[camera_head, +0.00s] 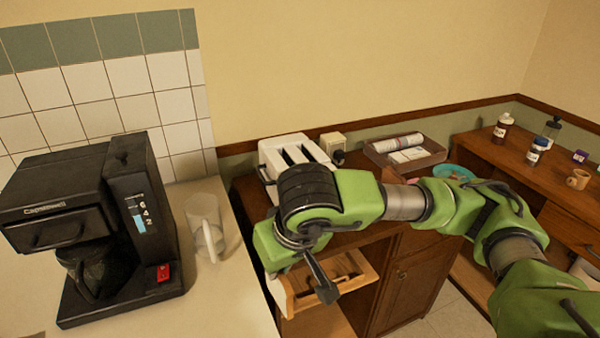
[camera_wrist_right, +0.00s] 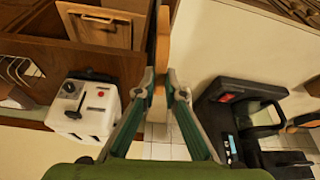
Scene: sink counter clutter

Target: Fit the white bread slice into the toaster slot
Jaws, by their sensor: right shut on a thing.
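The white toaster (camera_head: 293,154) stands on the wooden cabinet with two dark slots on top. In the right wrist view the toaster (camera_wrist_right: 85,110) is left of the fingers, with a black lever and red button. My right gripper (camera_head: 275,266) is low in front of the toaster and apart from it, with its fingertips mostly hidden. In the wrist view its fingers (camera_wrist_right: 160,78) are shut on the bread slice (camera_wrist_right: 162,42), seen edge-on as a brown crust strip. In the head view a pale slice face (camera_head: 277,290) shows below the gripper. My left gripper is not in view.
A black coffee maker (camera_head: 92,220) and a clear pitcher (camera_head: 204,228) stand on the left counter. A light wooden drawer-like frame (camera_head: 350,285) is just right of the slice. A tray (camera_head: 425,158) and a side cabinet with bottles (camera_head: 503,126) are at the right.

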